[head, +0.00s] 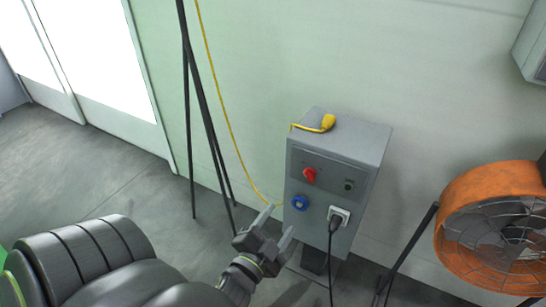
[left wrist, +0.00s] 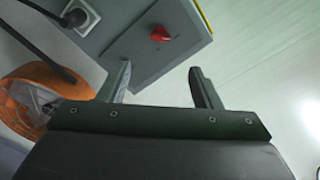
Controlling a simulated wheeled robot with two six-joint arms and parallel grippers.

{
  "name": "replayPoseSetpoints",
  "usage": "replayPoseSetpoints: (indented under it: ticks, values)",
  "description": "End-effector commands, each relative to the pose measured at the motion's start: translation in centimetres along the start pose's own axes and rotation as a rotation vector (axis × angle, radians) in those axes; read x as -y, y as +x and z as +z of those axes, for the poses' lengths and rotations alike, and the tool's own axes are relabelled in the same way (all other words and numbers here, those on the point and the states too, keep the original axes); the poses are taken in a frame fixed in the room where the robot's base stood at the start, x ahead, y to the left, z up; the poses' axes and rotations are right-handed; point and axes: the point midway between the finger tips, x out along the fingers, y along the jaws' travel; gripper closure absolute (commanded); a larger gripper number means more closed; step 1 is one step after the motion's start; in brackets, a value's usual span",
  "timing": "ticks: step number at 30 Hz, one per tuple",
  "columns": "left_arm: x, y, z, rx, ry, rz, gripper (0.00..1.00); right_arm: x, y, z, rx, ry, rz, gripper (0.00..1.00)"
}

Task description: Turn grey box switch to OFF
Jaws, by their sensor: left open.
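The grey box (head: 328,222) stands against the pale green wall in the head view. Its red switch (head: 309,175) is on the upper left of the front face. My left gripper (head: 277,224) is open and empty, in front of and below the box's lower left. In the left wrist view the red switch (left wrist: 160,34) shows beyond the open fingers (left wrist: 160,85), apart from them. The switch's position marks are too small to read. My right gripper is in neither view.
A blue socket (head: 300,203) and a white plug (head: 339,216) with a black cable are on the box front. A yellow connector (head: 327,123) lies on top. An orange fan (head: 490,228) stands to the right. Black stand legs (head: 206,120) rise to the left.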

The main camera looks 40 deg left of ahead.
Motion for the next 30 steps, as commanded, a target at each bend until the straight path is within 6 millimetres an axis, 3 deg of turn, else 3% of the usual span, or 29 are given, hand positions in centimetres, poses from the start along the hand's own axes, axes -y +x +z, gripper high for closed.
replayPoseSetpoints:
  ticks: [7, 25, 30]
  values:
    - [0.1, -1.6, -0.1, 0.000, 0.000, -0.001, 0.42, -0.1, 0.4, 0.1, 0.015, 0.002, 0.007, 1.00]
    - [0.0, -1.7, 0.0, 0.001, -0.001, -0.001, 0.42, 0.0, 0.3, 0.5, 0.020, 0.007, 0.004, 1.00]
    - [-0.6, -1.8, 1.9, 0.087, -0.059, 0.029, 0.42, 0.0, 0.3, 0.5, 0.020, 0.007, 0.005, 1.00]
